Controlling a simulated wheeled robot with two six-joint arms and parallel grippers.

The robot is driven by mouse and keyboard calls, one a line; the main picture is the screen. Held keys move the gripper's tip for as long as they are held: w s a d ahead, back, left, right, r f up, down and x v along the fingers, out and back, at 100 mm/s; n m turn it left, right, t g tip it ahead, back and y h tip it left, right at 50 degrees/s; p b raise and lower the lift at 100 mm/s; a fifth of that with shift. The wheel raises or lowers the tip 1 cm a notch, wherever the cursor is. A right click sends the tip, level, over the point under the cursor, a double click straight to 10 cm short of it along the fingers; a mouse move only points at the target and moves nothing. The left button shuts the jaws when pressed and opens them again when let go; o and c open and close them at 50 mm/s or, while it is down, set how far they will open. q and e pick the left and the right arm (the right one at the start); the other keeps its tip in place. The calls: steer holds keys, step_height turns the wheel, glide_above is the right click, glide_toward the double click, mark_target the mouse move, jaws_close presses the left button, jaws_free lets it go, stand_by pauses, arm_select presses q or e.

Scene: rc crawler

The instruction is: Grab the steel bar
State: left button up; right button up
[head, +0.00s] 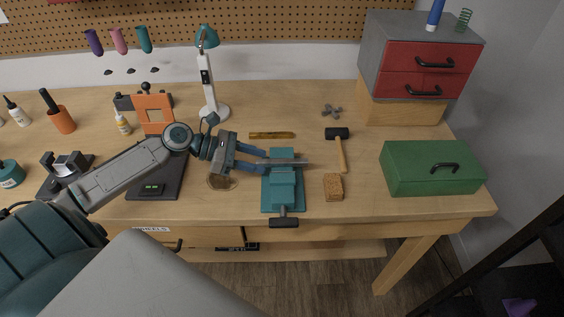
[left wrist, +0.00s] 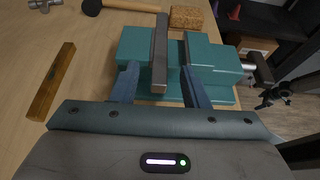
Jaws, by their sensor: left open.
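The steel bar (head: 285,162) is a thin grey strip lying across the teal vise (head: 284,189) on the workbench. In the left wrist view the steel bar (left wrist: 160,52) runs lengthwise away from me, with the teal vise (left wrist: 208,58) around and beneath it. My left gripper (head: 264,161) is at the left side of the vise. Its blue fingers (left wrist: 159,88) are open, one on each side of the bar's near end. A gap shows between each finger and the bar. My right gripper is not in view.
A wooden-handled mallet (head: 340,152) and a tan block (head: 333,187) lie right of the vise. A brass-coloured strip (head: 272,135) lies behind it. A green toolbox (head: 430,168) stands farther right. A desk lamp (head: 207,75) stands behind my left arm.

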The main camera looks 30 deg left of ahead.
arm_select(q)
steer(key=shift+w+d+f, duration=0.1)
steer(key=shift+d, duration=0.05)
steer(key=shift+c, duration=0.2)
jaws_close()
